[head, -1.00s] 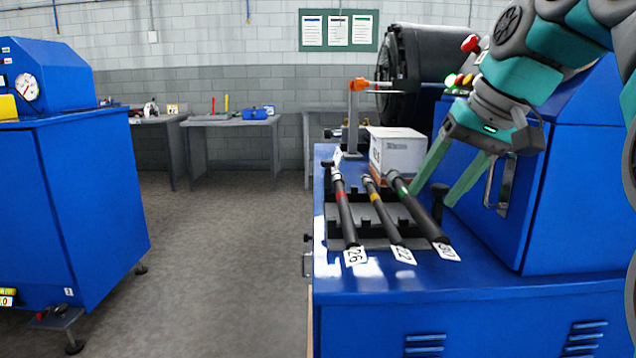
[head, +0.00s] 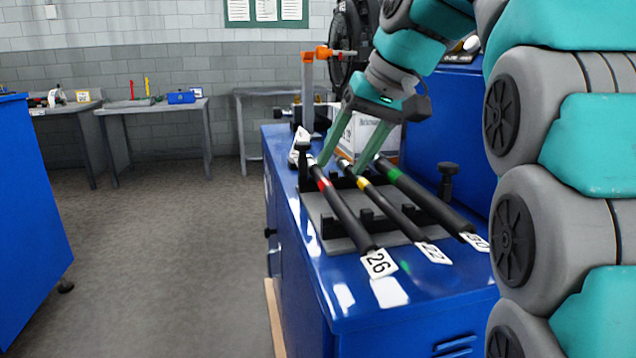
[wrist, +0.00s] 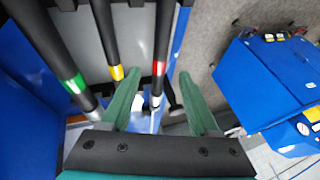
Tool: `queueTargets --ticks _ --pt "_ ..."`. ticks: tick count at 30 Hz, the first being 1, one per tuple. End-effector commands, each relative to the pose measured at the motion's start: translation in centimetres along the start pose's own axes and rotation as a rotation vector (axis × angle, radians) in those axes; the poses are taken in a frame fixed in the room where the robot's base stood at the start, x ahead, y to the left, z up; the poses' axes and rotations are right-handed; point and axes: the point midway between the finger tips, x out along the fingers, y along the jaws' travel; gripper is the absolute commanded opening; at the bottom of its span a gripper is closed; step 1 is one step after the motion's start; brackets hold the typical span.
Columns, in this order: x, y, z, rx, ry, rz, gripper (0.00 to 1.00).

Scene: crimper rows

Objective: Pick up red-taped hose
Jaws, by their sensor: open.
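The red-taped hose (head: 346,216) is black with a red band and a white tag reading 26. It lies in a rack (head: 317,208) on the blue bench, leftmost of three hoses in the head view. My gripper (head: 341,168) is open over the far ends of the hoses, its fingers pointing down. In the wrist view the red-taped hose (wrist: 163,35) appears between the two open fingers (wrist: 158,78), with its red band near the fingertips. Nothing is held. I cannot tell the height of the fingertips above the hose.
A yellow-taped hose (head: 396,218) lies close to the right, and a green-taped hose (head: 430,204) farther right. A white box (head: 362,138) and an orange-topped post (head: 308,90) stand behind. Black knobs (head: 447,180) rise beside the rack. Open floor (head: 170,260) lies left.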

Motion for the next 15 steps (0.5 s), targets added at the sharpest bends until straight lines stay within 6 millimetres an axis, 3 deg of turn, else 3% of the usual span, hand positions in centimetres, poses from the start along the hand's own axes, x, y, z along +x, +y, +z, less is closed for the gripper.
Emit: queueTargets --ticks 15 --pt "4.6 0.0 0.7 0.001 -0.001 0.001 0.61"
